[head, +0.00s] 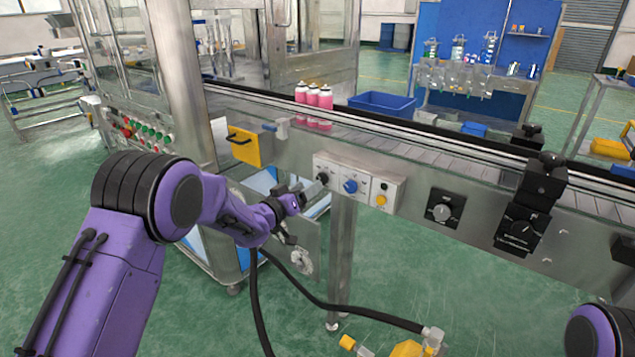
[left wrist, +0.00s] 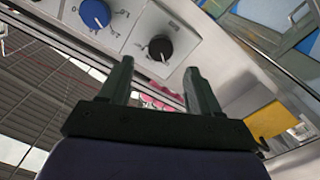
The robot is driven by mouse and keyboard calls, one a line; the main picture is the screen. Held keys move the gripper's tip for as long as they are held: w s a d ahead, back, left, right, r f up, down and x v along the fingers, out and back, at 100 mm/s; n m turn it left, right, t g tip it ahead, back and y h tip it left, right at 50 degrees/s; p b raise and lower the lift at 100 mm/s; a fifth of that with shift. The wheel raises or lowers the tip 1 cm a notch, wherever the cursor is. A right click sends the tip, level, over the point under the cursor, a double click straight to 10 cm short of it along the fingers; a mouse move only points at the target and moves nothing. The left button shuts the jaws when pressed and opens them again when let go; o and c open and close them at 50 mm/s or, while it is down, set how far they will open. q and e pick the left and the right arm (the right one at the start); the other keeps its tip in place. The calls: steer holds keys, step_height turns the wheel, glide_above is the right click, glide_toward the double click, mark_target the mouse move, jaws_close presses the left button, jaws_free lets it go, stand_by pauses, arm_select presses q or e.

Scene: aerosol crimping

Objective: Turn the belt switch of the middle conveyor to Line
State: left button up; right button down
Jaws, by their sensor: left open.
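A pale control box (head: 359,185) on the conveyor's front side carries a black knob (head: 322,178), a blue knob (head: 350,186) and a yellow button (head: 381,199). Their labels are too small to read, so I cannot tell by text which is the belt switch. My left gripper (head: 312,191) is just in front of the box's left end, by the black knob. In the left wrist view, its two dark fingers (left wrist: 158,68) are apart and empty, with the black knob (left wrist: 160,48) just beyond the gap between them. The blue knob (left wrist: 95,13) is farther left. My right gripper is out of view.
Black dial boxes (head: 445,208) sit farther right on the conveyor side. A yellow panel (head: 245,147) is to the left of the control box. Pink cans (head: 313,105) and a blue bin (head: 382,105) are on or behind the conveyor. A black hose (head: 340,308) hangs below.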

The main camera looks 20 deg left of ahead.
mark_target(321, 179)
arm_select(q)
steer(key=x, duration=0.5)
steer(key=shift+w+d+f, duration=0.1)
steer(key=shift+w+d, duration=0.05)
steer(key=shift+w, duration=0.15)
steer(key=c, duration=1)
steer(key=shift+c, duration=0.2)
steer(key=m+b, duration=0.4)
steer(key=m, duration=0.5)
steer(key=shift+d+f+m+b, duration=0.1)
steer(key=shift+d+m+b, duration=0.05)
steer(key=shift+m+b, duration=0.15)
steer(key=o, duration=1)
